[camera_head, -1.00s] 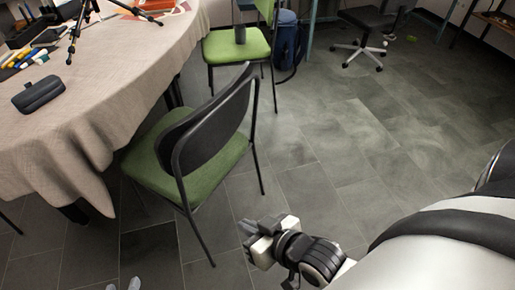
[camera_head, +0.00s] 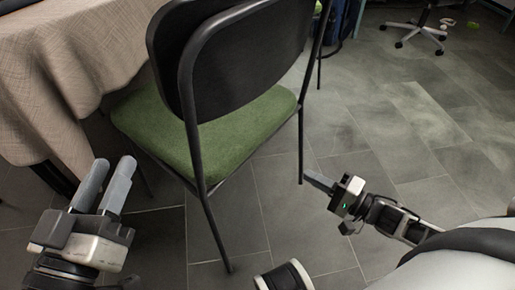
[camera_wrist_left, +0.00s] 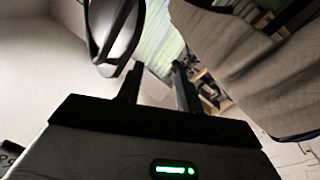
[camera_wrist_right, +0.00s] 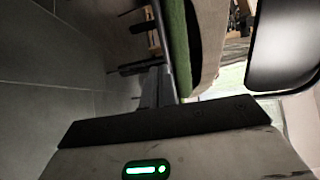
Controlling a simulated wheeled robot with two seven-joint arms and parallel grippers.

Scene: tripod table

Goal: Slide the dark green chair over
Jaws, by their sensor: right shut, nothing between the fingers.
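The chair (camera_head: 240,130) has a green seat, a black curved backrest and a dark metal frame. It stands upright, back towards me, beside the table. My left gripper (camera_head: 108,182) is left of the chair, apart from it in the head view; its fingers show a gap and hold nothing. My right gripper (camera_head: 312,178) is shut and empty at the chair's right side, its tip close to a leg; contact cannot be told. The right wrist view shows the green seat edge (camera_wrist_right: 177,45) and a black rounded panel, probably the backrest (camera_wrist_right: 285,45).
The table (camera_head: 75,60) with a beige cloth stands left of the chair, its cloth hanging near the seat. A wheeled office chair (camera_head: 420,30) is at the back right. Grey tiled floor (camera_head: 390,120) is open to the right.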

